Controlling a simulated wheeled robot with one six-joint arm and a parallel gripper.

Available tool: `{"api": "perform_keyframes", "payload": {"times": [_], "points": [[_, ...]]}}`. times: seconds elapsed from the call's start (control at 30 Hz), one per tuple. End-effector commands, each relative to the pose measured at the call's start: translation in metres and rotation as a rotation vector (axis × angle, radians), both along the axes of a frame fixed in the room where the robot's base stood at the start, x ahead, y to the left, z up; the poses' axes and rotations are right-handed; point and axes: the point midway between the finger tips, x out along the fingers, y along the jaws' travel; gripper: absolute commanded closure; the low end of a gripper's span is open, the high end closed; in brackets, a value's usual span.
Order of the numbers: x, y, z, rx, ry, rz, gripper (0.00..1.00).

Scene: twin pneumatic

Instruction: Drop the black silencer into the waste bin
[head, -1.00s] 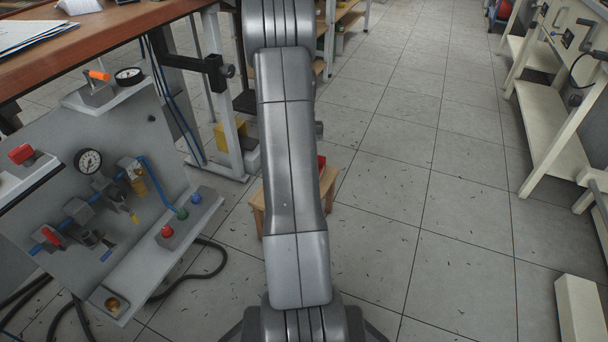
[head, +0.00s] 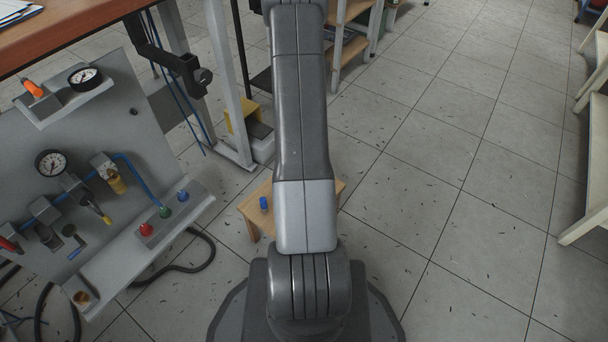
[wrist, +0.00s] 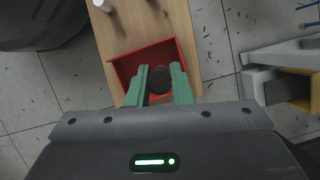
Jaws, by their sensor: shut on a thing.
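My gripper (wrist: 160,72) has green fingers in the wrist view, shut on a black round part, the black silencer (wrist: 160,82), seen end-on. It is held over a red open-topped box (wrist: 124,67) on a small wooden stool (wrist: 118,35). How high it is above the box I cannot tell. I cannot tell whether this box is the waste bin; no other bin is clear. In the head view the stool (head: 252,215) shows behind my arm, which hides the box, the gripper and the silencer.
A blue piece (head: 263,203) stands on the stool. A grey pneumatic panel (head: 100,150) with gauges and coloured buttons is at the left, with black hose on the floor. The tiled floor (head: 440,200) at right is largely open.

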Motion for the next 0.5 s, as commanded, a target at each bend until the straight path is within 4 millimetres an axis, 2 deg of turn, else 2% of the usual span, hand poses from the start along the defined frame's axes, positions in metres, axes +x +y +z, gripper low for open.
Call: {"api": "perform_keyframes", "payload": {"times": [0.23, 0.37, 0.5], "points": [[0.003, 0.007, -0.024, -0.002, 0.006, -0.704, 1.00], [0.002, -0.002, -0.036, -0.005, 0.006, -1.087, 1.00], [-0.006, -0.020, -0.047, -0.008, 0.008, -1.480, 1.00]]}}
